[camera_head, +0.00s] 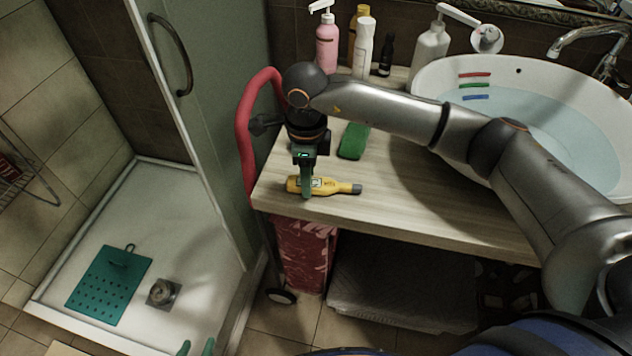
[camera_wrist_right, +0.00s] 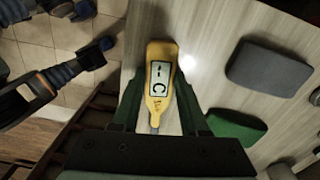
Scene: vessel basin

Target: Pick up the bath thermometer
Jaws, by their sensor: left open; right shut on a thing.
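The bath thermometer (camera_head: 330,187) is a yellow, bottle-shaped device with a small display and a dark grey end. It lies near the front left edge of the wooden counter. My right gripper (camera_head: 306,190) comes down over it and is shut on its body. In the right wrist view the thermometer (camera_wrist_right: 161,75) sits between the two green fingers, its display facing the camera. I cannot tell whether it is clear of the counter. My left gripper (camera_head: 196,348) shows only its green fingertips at the bottom edge, apart and empty.
A green sponge (camera_head: 354,141) lies behind the thermometer; a dark grey block (camera_wrist_right: 268,66) shows in the wrist view. Several bottles, including a pink pump bottle (camera_head: 327,44), stand at the back. A water-filled basin (camera_head: 436,77) is right. A red tube (camera_head: 243,130) borders the counter's left.

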